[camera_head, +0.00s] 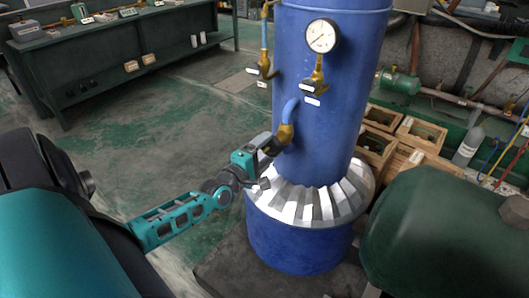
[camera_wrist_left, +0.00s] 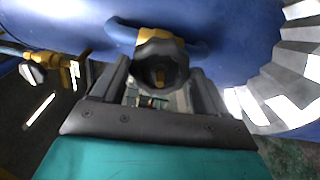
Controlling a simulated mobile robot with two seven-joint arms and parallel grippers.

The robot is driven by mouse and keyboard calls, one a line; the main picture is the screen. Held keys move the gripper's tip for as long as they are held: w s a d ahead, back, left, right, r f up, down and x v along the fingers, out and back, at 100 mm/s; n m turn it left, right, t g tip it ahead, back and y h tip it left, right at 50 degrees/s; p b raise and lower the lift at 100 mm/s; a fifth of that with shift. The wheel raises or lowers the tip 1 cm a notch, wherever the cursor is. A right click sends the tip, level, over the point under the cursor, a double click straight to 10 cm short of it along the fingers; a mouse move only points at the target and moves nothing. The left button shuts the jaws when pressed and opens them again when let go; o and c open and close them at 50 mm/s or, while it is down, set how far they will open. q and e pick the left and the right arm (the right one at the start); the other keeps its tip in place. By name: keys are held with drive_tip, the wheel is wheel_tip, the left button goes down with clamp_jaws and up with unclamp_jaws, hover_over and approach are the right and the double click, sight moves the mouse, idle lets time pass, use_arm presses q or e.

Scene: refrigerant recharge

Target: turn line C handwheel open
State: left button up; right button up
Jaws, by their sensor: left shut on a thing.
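A dark, lobed handwheel (camera_wrist_left: 161,64) on a brass valve sits between the two fingers of my left gripper (camera_wrist_left: 160,88) in the left wrist view. My left gripper (camera_head: 268,147) is shut on it, at the side of the blue tank (camera_head: 325,120). In the head view, the brass valve (camera_head: 285,133) sits under a bent blue pipe, and the gripper mostly hides the handwheel. I cannot read a line letter there. My right gripper is in neither view.
A pressure gauge (camera_head: 321,36) and another brass valve (camera_head: 264,66) are higher on the tank. A silver ribbed collar (camera_head: 312,205) rings its lower part. A dark green tank (camera_head: 450,235) stands at right. Wooden crates (camera_head: 378,118) are behind. Floor at left is clear.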

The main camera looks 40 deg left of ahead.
use_arm(q)
drive_tip(key=o, duration=1)
drive_tip(key=shift+o, duration=0.2)
drive_tip(key=shift+s, duration=0.1)
drive_tip(key=s+p, duration=0.1)
drive_tip(key=s, duration=0.5)
drive_tip(key=shift+s+d, duration=0.4)
drive_tip(key=shift+d, duration=0.1)
